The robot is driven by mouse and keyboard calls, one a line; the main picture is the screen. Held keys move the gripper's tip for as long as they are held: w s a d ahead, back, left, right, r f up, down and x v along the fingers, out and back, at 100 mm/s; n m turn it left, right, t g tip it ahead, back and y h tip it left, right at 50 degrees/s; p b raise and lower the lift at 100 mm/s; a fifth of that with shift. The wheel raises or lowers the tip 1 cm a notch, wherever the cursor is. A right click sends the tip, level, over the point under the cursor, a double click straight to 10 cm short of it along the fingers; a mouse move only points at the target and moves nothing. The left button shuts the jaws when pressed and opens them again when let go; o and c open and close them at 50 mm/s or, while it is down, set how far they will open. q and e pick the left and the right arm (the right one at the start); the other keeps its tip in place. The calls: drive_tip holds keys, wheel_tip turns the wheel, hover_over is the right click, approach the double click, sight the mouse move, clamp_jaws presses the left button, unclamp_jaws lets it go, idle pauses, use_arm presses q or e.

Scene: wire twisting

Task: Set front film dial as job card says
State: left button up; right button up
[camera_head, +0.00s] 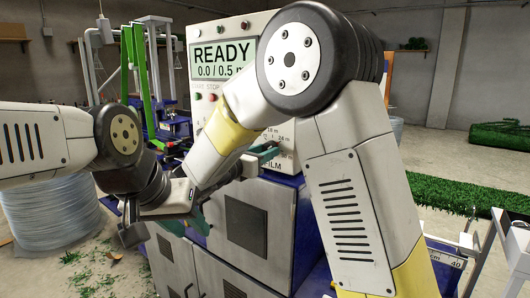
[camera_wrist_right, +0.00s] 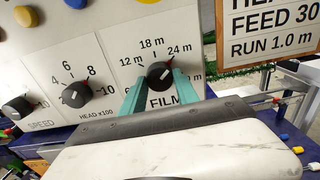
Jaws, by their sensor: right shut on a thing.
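The front film dial (camera_wrist_right: 159,76) is a black knob on the white panel, with 12 m, 18 m and 24 m printed around it. Its pointer is too small to read surely. My right gripper's (camera_wrist_right: 160,90) teal fingers are shut on the knob, one on each side. In the head view my right gripper (camera_head: 263,157) is at the panel, and my arm hides most of the dial. The job card (camera_wrist_right: 268,28) is cut off; HEAD, FEED 30 and RUN 1.0 m show. My left gripper (camera_head: 197,220) is low before the cabinet, partly hidden, its opening unclear.
The head dial (camera_wrist_right: 76,94) and speed dial (camera_wrist_right: 17,108) sit left of the film dial. The screen (camera_head: 223,60) reads READY 0.0 / 0.5 m. A wire coil (camera_head: 50,215) stands at the left. Green turf (camera_head: 465,195) lies at the right.

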clamp_jaws()
drive_tip(key=shift+m, duration=0.3)
drive_tip(key=m, duration=0.9)
drive_tip(key=shift+m, duration=0.3)
idle(0.3)
drive_tip(key=o, duration=0.6)
unclamp_jaws()
drive_tip(key=shift+o, duration=0.2)
